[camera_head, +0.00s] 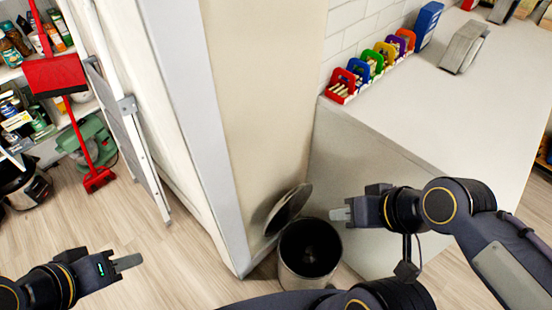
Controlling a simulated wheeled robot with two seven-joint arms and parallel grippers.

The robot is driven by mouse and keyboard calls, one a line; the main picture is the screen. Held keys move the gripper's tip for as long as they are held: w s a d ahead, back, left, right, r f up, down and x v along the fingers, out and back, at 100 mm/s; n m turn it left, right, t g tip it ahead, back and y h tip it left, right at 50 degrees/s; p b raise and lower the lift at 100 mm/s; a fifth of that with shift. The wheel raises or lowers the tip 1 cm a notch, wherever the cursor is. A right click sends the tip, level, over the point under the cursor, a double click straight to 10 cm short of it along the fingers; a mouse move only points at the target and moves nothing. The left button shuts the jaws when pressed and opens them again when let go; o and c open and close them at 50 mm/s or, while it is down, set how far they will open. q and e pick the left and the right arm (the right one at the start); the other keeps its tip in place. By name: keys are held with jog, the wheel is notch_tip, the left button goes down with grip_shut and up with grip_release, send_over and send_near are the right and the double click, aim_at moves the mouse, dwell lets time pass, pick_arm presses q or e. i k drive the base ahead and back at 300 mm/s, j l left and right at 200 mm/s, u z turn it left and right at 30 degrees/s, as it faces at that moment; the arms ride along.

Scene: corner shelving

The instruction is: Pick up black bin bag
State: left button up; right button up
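A round metal bin (306,277) stands on the floor at bottom centre, against the side of the white counter. Its lid (289,208) is tilted up at the back, leaving the top open. The inside is dark; I cannot clearly tell a black bin bag from shadow there. My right gripper (341,214) is above the bin's right rim, pointing left, with nothing visible in it. My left gripper (128,262) is low at the left, over the floor and well away from the bin, also with nothing visible in it.
A wall corner (235,150) rises behind the bin. The white counter (465,95) at right carries several coloured holders (363,70). A folded stepladder (137,140), a red broom (78,125) and stocked shelves stand at left. The floor between my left gripper and the bin is clear.

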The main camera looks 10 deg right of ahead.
aim_at(305, 258)
jog(key=k+j+z, duration=0.1)
jog(key=z, duration=0.4)
jog(key=k+z, duration=0.35)
jog(key=z, duration=0.15)
